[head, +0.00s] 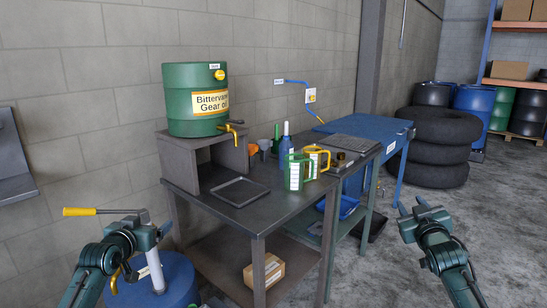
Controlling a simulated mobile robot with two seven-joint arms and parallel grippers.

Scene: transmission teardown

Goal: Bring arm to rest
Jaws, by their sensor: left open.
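My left gripper (153,222) is at the lower left, in front of the hand pump with a yellow handle (78,211) on a blue drum (178,285). Its fingers are open; I cannot tell whether they touch the pump. My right gripper (412,205) is at the lower right over the concrete floor, its fingers apart with nothing between them. Both arms come up from the bottom edge.
Stacked tyres (437,150) stand at the back right. The floor at right is clear.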

